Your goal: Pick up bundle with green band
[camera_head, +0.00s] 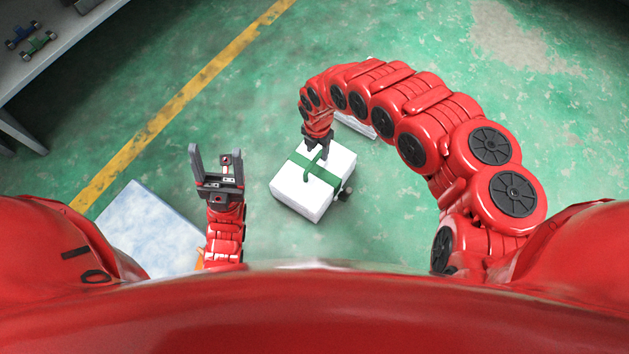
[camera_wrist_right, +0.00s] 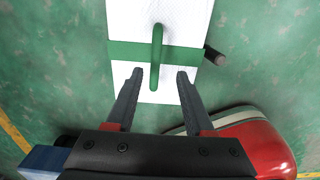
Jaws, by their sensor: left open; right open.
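The bundle (camera_head: 302,197) is a white block with a green band (camera_head: 315,172) across it and a green loop handle on top. It sits in the middle of the head view. My right gripper (camera_head: 318,147) is at the bundle's far end, close to the band. In the right wrist view the bundle (camera_wrist_right: 160,20) lies ahead, and the green handle (camera_wrist_right: 156,57) stands between the two open fingers of my right gripper (camera_wrist_right: 157,78). I cannot tell whether the fingers touch it. My left gripper (camera_head: 217,160) is open and empty, to the left of the bundle.
A pale blue-white slab (camera_head: 145,232) lies at the lower left. A grey table (camera_head: 50,62) with small blue and green parts stands at the upper left. A dark cylindrical piece (camera_head: 345,194) sticks out beside the bundle. Green floor with a yellow line (camera_head: 185,95) is open around.

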